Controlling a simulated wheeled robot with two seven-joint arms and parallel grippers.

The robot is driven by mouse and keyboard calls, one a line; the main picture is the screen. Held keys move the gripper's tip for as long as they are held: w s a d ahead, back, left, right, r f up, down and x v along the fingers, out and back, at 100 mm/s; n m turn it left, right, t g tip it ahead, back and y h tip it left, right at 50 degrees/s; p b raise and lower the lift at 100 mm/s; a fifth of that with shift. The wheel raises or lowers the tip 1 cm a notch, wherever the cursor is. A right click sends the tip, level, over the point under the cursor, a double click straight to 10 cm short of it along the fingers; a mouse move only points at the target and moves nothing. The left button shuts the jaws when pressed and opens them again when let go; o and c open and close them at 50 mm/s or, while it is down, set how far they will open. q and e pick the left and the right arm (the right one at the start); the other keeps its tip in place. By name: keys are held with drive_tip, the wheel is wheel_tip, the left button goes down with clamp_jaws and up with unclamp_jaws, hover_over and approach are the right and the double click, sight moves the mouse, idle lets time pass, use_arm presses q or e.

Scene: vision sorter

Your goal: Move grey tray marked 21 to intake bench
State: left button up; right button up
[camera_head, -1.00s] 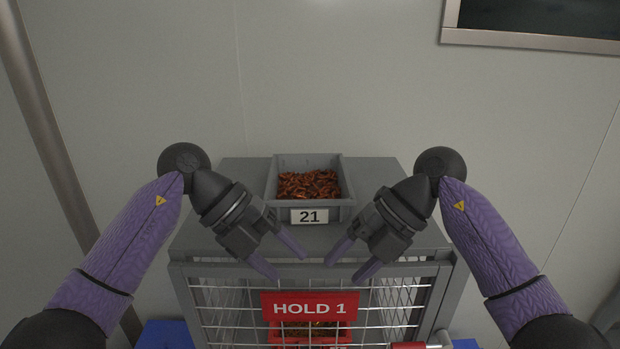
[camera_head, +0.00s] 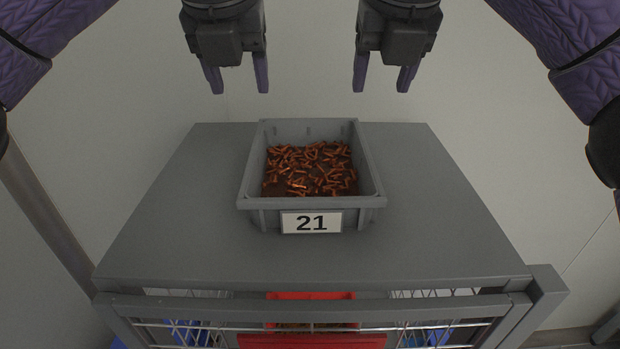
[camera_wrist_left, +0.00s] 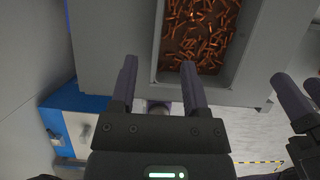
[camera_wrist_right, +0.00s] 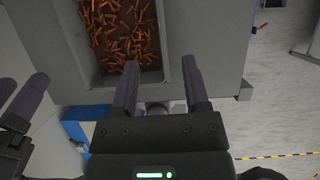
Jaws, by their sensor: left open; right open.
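The grey tray marked 21 (camera_head: 312,204) sits on the flat grey top of a wire-sided cage (camera_head: 420,215). It holds many small copper-coloured pieces, and its white 21 label faces me. Its inside also shows in the left wrist view (camera_wrist_left: 240,88) and the right wrist view (camera_wrist_right: 167,40). Neither gripper touches the tray. I cannot make out an intake bench.
Inside the cage, below its top, a red bin (camera_head: 310,297) shows behind the front rail. Blue objects (camera_head: 195,330) show low behind the mesh. A pale wall stands behind the cage. The cage top is clear on both sides of the tray.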

sight(254, 151)
use_arm(q)
wheel_tip(254, 151, down, 3)
drive_tip(key=shift+f+b, duration=0.1)
drive_tip(key=shift+b, duration=0.9)
use_arm(e)
wheel_tip(254, 151, down, 3)
drive_tip(key=shift+f, duration=0.1)
use_arm(q)
drive_tip(key=shift+w+f, duration=0.15)
use_arm(e)
drive_tip(key=shift+w+f, duration=0.15)
use_arm(q)
drive_tip(key=shift+r, duration=0.2)
use_arm(e)
drive_tip(key=shift+r, duration=0.2)
use_arm(q)
drive_tip(key=x, duration=1)
use_arm(e)
drive_tip(key=x, duration=1)
use_arm(q)
clamp_jaws()
use_arm(e)
clamp_jaws()
